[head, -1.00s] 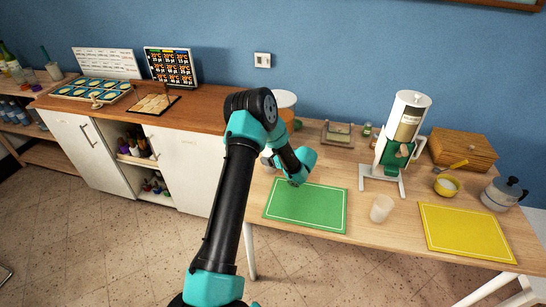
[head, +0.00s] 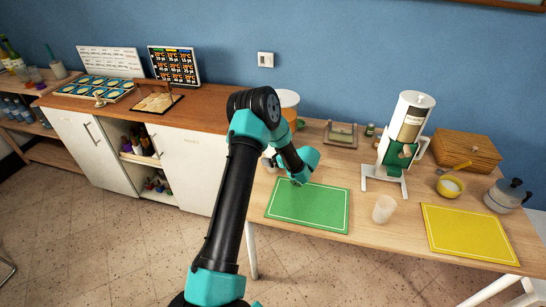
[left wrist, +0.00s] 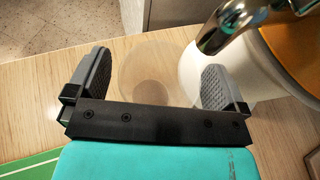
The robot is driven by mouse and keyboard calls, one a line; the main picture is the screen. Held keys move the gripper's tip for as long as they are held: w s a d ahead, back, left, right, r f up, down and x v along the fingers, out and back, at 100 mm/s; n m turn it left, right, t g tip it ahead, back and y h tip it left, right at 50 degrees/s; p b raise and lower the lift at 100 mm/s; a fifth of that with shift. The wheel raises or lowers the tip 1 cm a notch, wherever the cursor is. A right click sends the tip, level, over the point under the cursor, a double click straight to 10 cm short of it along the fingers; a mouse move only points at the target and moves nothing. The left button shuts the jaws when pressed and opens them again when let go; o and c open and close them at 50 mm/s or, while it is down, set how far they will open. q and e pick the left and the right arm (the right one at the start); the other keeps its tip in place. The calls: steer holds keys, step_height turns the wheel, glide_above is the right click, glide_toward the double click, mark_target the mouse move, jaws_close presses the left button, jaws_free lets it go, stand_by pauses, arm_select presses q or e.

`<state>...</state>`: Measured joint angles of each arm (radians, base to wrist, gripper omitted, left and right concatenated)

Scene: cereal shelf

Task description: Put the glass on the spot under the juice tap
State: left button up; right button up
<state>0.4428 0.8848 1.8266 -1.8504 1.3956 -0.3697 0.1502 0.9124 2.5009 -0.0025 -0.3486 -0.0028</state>
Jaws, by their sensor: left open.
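My left gripper (left wrist: 150,85) is open, its two grey fingers spread on either side of a clear glass (left wrist: 150,68). The glass is see-through and faint, and I cannot tell whether a finger touches it. A shiny metal tap (left wrist: 228,22) is close by at the upper right of the left wrist view, beside a white rounded body with an orange part. In the head view my left gripper (head: 300,178) is at the back edge of the green mat (head: 308,207), by a white-and-orange container (head: 287,101) partly hidden by my arm. The spot under the tap cannot be made out.
A frosted cup (head: 384,209) stands between the green mat and the yellow mat (head: 468,235). A cereal dispenser (head: 405,135) on a white stand, a wooden box (head: 467,152), a yellow bowl (head: 450,187) and a moka pot (head: 507,195) occupy the right side.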

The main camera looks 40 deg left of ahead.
arm_select(q)
steer(key=v, duration=1.2)
steer(key=shift+a, duration=0.1)
